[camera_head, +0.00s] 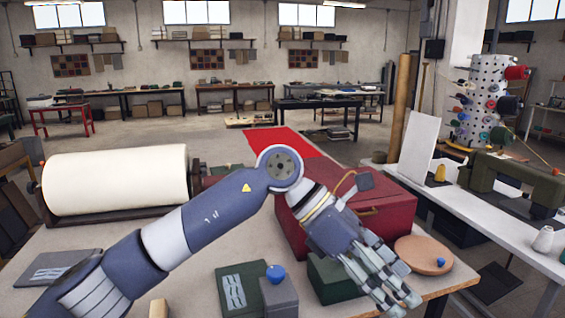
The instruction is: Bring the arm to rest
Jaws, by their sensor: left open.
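My left arm (190,225) reaches in from the lower left, bends at a round elbow-like joint, and slopes down to the right. My left gripper (392,296) is open, its fingers spread and pointing down to the right. No object shows between them. It hangs in front of a red chest (395,202) and beside a round tan dish (432,262). It partly hides a dark green box (325,278). Whether the fingers touch the table cannot be told. My right gripper is not in view.
The worktable (190,290) also holds a large cream roll (115,180) at the left, a grey-green block (240,292) and a grey box with a blue knob (276,273). A white table (490,215) with a green sewing machine (515,183) stands at the right.

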